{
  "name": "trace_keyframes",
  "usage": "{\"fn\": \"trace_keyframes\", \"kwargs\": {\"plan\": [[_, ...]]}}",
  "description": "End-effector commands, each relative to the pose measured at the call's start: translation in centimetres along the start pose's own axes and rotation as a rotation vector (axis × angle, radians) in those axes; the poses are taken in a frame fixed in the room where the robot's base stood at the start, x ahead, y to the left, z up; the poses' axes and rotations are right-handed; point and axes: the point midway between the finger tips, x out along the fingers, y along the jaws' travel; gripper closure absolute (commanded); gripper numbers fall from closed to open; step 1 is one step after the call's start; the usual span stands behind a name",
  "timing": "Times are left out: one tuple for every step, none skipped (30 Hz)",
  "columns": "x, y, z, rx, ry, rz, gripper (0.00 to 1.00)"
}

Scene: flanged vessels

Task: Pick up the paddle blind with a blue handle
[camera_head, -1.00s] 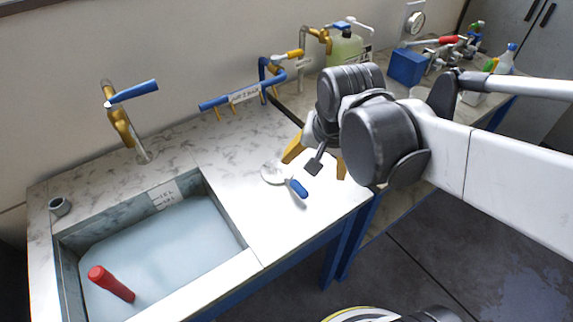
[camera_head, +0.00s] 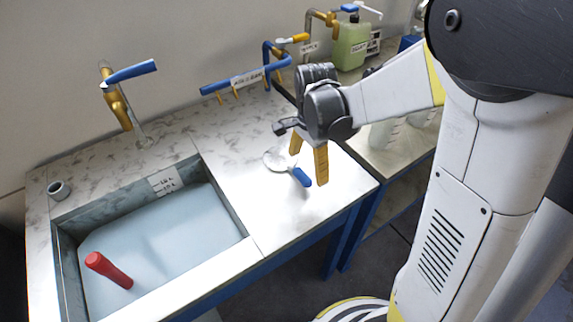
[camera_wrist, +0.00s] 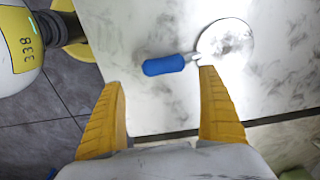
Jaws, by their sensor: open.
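The paddle blind, a round pale disc (camera_head: 279,160) with a short blue handle (camera_head: 301,177), lies flat on the marble worktop right of the sink. In the wrist view its disc (camera_wrist: 226,42) is at upper right and its blue handle (camera_wrist: 164,65) points left. My gripper (camera_head: 308,166) has its yellow fingers pointing down, beside and partly in front of the blind in the head view. In the wrist view my gripper (camera_wrist: 164,88) is open, with nothing between its fingers. The handle lies just beyond the gap between the fingertips, and the disc is beyond the right finger.
The sink (camera_head: 160,240) holds a red-handled object (camera_head: 108,270). A gold tap (camera_head: 118,105) with a blue lever stands behind it, and a blue pipe rail (camera_head: 240,82) lies at the back. The worktop around the blind is clear. A green jug (camera_head: 351,46) is further right.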

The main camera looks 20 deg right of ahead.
Motion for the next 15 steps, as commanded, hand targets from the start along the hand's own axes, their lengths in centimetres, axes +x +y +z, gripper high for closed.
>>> {"fn": "trace_keyframes", "kwargs": {"plan": [[0.3, 0.0, 0.1, -0.001, 0.000, 0.000, 0.12], [0.5, -0.1, 0.1, -0.001, 0.000, 0.000, 0.12], [0.8, -0.2, 0.2, -0.002, 0.000, 0.000, 0.12], [1.2, -0.2, 0.3, -0.002, 0.000, 0.000, 0.12], [1.6, -0.3, 0.4, -0.002, 0.000, 0.000, 0.12], [2.3, -0.5, 0.6, -0.003, 0.000, 0.000, 0.12], [2.8, -0.6, 0.7, -0.003, 0.000, 0.000, 0.12], [3.3, -0.7, 0.9, -0.002, 0.000, -0.001, 0.12], [4.0, -0.8, 1.0, -0.001, 0.000, 0.000, 0.12], [4.4, -0.8, 1.0, -0.001, 0.000, -0.001, 0.12], [4.8, -0.8, 0.9, -0.001, 0.000, -0.001, 0.12], [5.2, -0.8, 0.9, -0.001, 0.000, -0.001, 0.12], [5.3, -0.8, 0.9, -0.001, 0.000, -0.001, 0.12], [5.3, -0.8, 0.9, -0.001, 0.000, -0.001, 0.12], [5.3, -0.8, 0.9, -0.001, 0.000, -0.001, 0.12]]}}
